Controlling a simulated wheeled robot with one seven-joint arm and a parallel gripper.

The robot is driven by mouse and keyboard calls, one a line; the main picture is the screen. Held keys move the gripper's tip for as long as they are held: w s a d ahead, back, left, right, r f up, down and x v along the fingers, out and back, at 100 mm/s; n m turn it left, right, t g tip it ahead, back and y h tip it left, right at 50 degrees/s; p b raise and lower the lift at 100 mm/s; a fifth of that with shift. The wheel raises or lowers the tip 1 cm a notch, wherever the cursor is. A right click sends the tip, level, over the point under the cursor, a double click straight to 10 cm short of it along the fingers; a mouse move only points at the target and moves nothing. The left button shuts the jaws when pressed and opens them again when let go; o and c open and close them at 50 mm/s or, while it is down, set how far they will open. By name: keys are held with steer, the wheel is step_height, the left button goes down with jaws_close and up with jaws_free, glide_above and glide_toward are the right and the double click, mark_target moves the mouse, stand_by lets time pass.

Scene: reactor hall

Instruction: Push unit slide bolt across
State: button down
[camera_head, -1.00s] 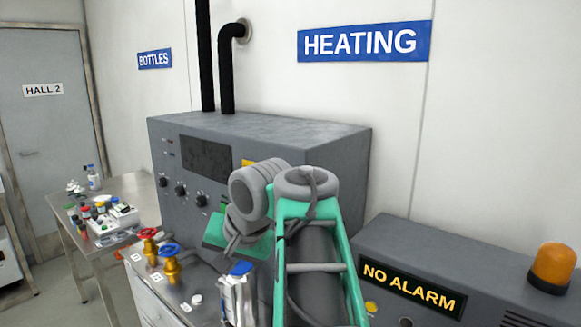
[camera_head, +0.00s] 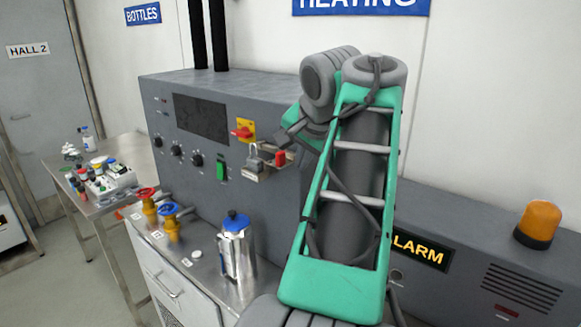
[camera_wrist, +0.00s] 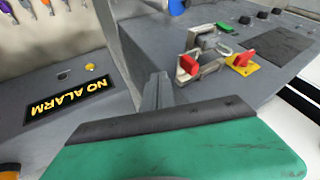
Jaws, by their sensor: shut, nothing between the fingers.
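The slide bolt is on the front of the grey heating unit (camera_head: 228,108). Its metal bracket (camera_head: 280,168) and red knob (camera_head: 280,158) show right of a grey padlock (camera_head: 254,160). In the wrist view, the red knob (camera_wrist: 188,66) and the padlock (camera_wrist: 207,41) lie just beyond my gripper (camera_wrist: 158,80). I cannot tell whether the padlock's shackle passes through the bolt. My gripper is shut and empty, a short way from the knob with a visible gap in the wrist view.
A red rotary switch on a yellow plate (camera_head: 243,131) sits above the bolt, and a green switch (camera_head: 221,168) to its left. Below stand a steel flask (camera_head: 237,250) and valves with blue (camera_head: 169,209) and red handles. A NO ALARM box (camera_head: 418,247) is at right.

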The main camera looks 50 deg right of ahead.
mark_target(273, 165)
steer(key=shift+w+a+r, duration=0.1)
steer(key=shift+w+r, duration=0.05)
steer(key=shift+w, duration=0.7)
steer(key=shift+w+a+r, duration=0.1)
steer(key=shift+w, duration=0.75)
steer(key=w, duration=0.3)
steer(key=w+b, duration=0.1)
steer(key=w, duration=0.1)
steer(key=shift+a+f, duration=0.1)
steer(key=shift+a, duration=0.15)
steer(key=shift+r, duration=0.2)
